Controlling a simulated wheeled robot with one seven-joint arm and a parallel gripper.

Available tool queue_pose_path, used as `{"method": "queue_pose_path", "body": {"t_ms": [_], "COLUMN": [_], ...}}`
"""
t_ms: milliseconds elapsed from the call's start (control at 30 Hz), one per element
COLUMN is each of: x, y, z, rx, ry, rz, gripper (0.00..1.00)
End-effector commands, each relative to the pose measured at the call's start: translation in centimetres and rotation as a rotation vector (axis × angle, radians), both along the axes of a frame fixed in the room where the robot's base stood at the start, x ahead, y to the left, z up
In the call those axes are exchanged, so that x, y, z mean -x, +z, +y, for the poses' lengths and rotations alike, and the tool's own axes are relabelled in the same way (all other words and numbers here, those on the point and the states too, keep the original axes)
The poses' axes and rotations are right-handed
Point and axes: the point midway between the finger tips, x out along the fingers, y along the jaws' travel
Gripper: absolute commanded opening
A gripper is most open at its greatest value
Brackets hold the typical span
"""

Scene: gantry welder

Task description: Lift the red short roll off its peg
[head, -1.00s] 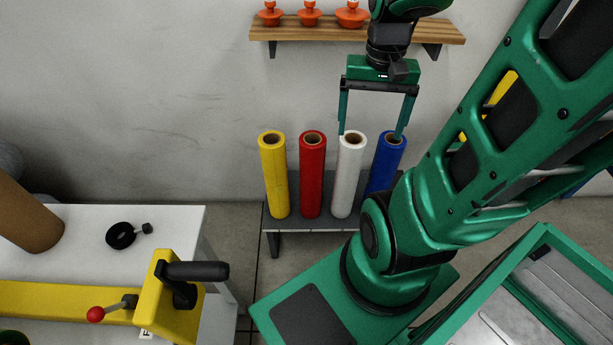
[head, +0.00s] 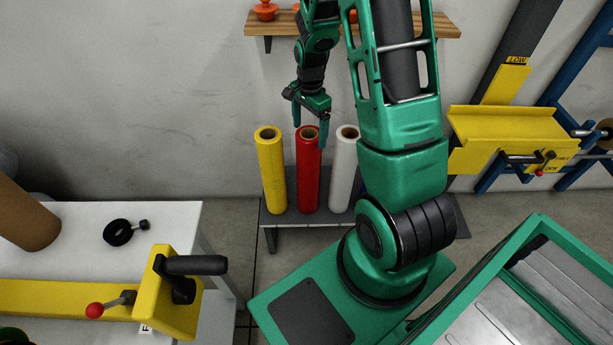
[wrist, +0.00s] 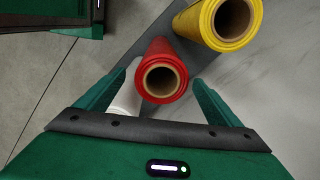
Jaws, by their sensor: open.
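The red roll (head: 308,178) stands upright on a low grey stand (head: 290,217), between the yellow roll (head: 270,175) and the white roll (head: 343,175). In the head view my gripper (head: 310,125) is open, with its fingers close to the top of the red roll. In the wrist view the red roll's top (wrist: 162,78) with its brown hollow core lies beyond and between my open fingers (wrist: 160,95). I cannot tell how far the fingertips are from it. The peg is not visible inside the roll.
In the wrist view the yellow roll (wrist: 232,22) is close by at upper right, and the white roll (wrist: 126,92) is partly hidden behind the left finger. A wooden shelf (head: 440,25) is on the wall above. A white table (head: 75,245) stands at left.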

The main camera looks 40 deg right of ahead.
Motion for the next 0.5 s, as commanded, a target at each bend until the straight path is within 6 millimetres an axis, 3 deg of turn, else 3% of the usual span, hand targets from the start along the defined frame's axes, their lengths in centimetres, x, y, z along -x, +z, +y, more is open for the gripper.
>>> {"method": "queue_pose_path", "body": {"t_ms": [300,500], "x": [0.1,0.0], "y": [-4.1,-5.8], "z": [-0.2,-0.2], "rx": [-0.003,-0.002], "ry": [-0.018,-0.017], "rz": [0.009,0.006], "gripper": [0.87,0.87]}}
